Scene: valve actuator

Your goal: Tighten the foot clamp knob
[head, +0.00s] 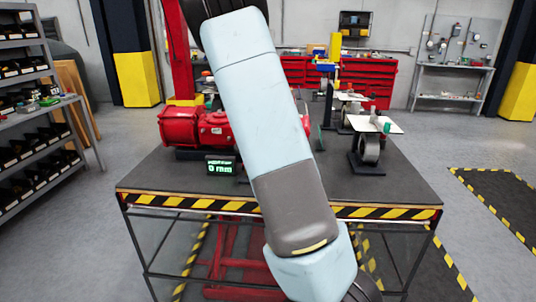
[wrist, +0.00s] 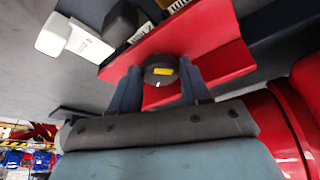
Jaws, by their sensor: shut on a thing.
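In the head view the red actuator (head: 200,128) lies on the table, left of my arm. My arm hides the middle of the table, and neither the knob nor my gripper shows there.
A small display (head: 220,168) with green digits, seemingly 0 mm, stands before the actuator. The grey table (head: 150,178) has a striped front edge. A stand with a wheel-like part (head: 370,148) is at the right. In the wrist view, a white block (wrist: 53,35) lies left of the foot.

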